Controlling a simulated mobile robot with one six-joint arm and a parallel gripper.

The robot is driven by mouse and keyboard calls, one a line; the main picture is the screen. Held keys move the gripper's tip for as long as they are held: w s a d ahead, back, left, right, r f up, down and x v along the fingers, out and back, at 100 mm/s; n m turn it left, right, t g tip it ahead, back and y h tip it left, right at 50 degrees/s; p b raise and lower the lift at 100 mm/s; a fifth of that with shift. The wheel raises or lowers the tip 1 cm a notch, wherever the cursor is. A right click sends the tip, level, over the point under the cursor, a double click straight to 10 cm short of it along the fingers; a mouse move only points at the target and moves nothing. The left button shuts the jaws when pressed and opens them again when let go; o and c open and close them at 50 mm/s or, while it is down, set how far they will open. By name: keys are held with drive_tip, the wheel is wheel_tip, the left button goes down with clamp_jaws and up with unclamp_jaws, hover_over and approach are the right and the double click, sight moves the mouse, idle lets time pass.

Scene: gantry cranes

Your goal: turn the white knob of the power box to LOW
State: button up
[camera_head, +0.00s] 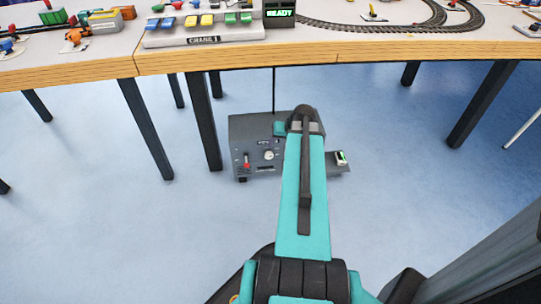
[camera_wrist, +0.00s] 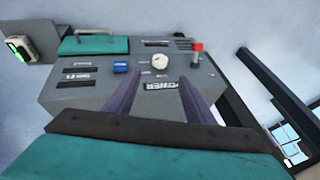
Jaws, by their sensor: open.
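The power box (camera_head: 245,128) is a dark grey case on the floor under the table. Its white knob (camera_head: 268,155) sits on the front panel. In the wrist view the white knob (camera_wrist: 160,60) is round, near the top centre, and its pointer and setting are too small to read. My gripper (camera_wrist: 161,80) is open, its two dark fingers pointing at the panel over the POWER label. The knob lies just beyond the fingertips, roughly between their lines; nothing shows it being gripped. In the head view my teal arm hides the gripper and part of the box.
A red-tipped lever (camera_wrist: 197,48) stands right of the knob and a blue knob (camera_wrist: 120,67) left of it in the wrist view. A teal panel (camera_wrist: 94,45) is on the box. A small green-lit device (camera_head: 341,157) sits beside it. Table legs (camera_head: 205,120) stand at left.

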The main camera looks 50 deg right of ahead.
sight(270, 155)
drive_tip(key=b+x, duration=0.4)
drive_tip(key=x, duration=0.9)
drive_tip(key=shift+w+f, duration=0.15)
drive_tip(key=shift+f, duration=0.2)
drive_tip(key=shift+c, duration=0.4)
drive_tip(key=c, duration=1)
